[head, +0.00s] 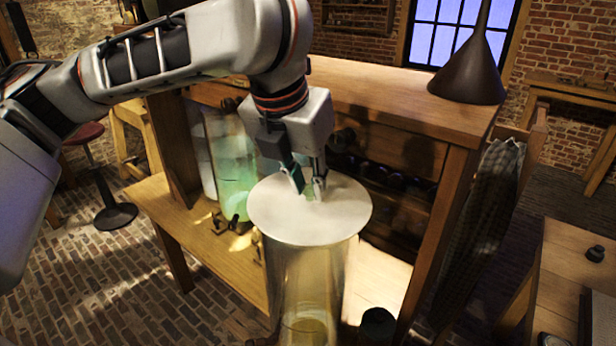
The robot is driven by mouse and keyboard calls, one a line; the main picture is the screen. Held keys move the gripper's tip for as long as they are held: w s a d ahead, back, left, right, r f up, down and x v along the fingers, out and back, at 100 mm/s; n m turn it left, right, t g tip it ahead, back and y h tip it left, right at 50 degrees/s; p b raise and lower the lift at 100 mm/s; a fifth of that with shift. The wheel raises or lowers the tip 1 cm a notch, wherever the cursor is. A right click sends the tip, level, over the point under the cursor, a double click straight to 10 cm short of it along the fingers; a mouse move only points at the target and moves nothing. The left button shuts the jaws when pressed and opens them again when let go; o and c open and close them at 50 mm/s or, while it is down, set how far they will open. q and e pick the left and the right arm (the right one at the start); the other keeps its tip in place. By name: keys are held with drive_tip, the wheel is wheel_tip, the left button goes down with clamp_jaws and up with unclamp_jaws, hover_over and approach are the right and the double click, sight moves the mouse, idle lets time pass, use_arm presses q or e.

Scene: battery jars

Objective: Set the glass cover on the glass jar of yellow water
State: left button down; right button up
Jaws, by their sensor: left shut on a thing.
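The glass cover (280,222) is a pale round disc in the middle of the head view. My left gripper (310,192) comes down from above, and its fingers are shut on a part at the middle of the cover, which they mostly hide. The glass jar of yellow water (305,290) is a tall clear cylinder directly below the cover, with yellowish liquid low inside. The cover hides the jar's rim, so I cannot tell whether the two touch. My right gripper is not in view.
A jar of green liquid (234,165) stands behind on the wooden bench (195,215). A wooden shelf unit (385,100) rises behind the jar, with a dark funnel-shaped object (470,75) on top. A small dark object (377,322) sits right of the jar. A table (570,270) is at right.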

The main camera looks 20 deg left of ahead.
use_arm(q)
drive_tip(key=shift+f, duration=0.45)
idle(0.5)
drive_tip(key=c, duration=2.2)
unclamp_jaws()
drive_tip(key=shift+o, duration=0.2)
drive_tip(key=shift+s+r, duration=0.2)
drive_tip(key=shift+r, duration=0.3)
drive_tip(key=v, duration=0.9)
drive_tip(key=shift+r, duration=0.4)
drive_tip(key=shift+s, duration=0.25)
